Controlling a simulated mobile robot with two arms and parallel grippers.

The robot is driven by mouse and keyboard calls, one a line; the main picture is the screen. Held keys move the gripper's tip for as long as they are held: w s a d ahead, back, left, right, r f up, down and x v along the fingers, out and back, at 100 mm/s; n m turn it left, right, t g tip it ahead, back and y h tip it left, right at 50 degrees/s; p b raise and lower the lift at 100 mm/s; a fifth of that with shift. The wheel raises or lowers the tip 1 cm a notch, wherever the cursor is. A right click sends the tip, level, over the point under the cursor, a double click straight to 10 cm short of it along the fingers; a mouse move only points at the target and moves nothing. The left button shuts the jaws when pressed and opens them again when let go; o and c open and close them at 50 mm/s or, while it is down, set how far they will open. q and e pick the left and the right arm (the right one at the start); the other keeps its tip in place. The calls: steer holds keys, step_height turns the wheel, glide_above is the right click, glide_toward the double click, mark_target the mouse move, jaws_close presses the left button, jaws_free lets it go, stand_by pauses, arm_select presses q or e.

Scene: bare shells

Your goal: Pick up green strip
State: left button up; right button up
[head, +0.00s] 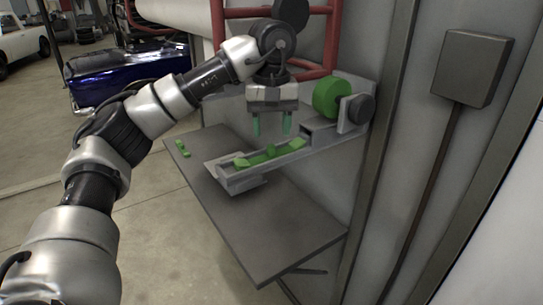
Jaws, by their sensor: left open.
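A green strip (270,154) lies along the channel of a grey machine (245,180) on the dark table. It has wider pieces at its ends and a raised bump near its middle. A small separate green piece (182,148) lies at the table's far left edge. My left gripper (271,133) hangs with its fingers pointing down, above and slightly beyond the strip in the picture. Its two greenish fingers are apart with nothing between them. I cannot tell the exact height over the strip. My right gripper is not in view.
A green cylinder (332,97) with a dark disc (361,109) stands at the machine's right end, near the wall. Red tubing (330,40) stands behind my arm. The table (285,235) is bare in front of the machine. A grey box (471,68) hangs on the right wall.

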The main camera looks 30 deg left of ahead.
mark_target(271, 146)
arm_select(q)
step_height(271, 146, down, 3)
steer(key=shift+f+p, duration=0.2)
steer(key=shift+p, duration=0.7)
steer(key=shift+s+a+f, duration=0.1)
steer(key=shift+f, duration=0.35)
steer(key=shift+c, duration=0.2)
steer(key=c, duration=0.7)
jaws_close()
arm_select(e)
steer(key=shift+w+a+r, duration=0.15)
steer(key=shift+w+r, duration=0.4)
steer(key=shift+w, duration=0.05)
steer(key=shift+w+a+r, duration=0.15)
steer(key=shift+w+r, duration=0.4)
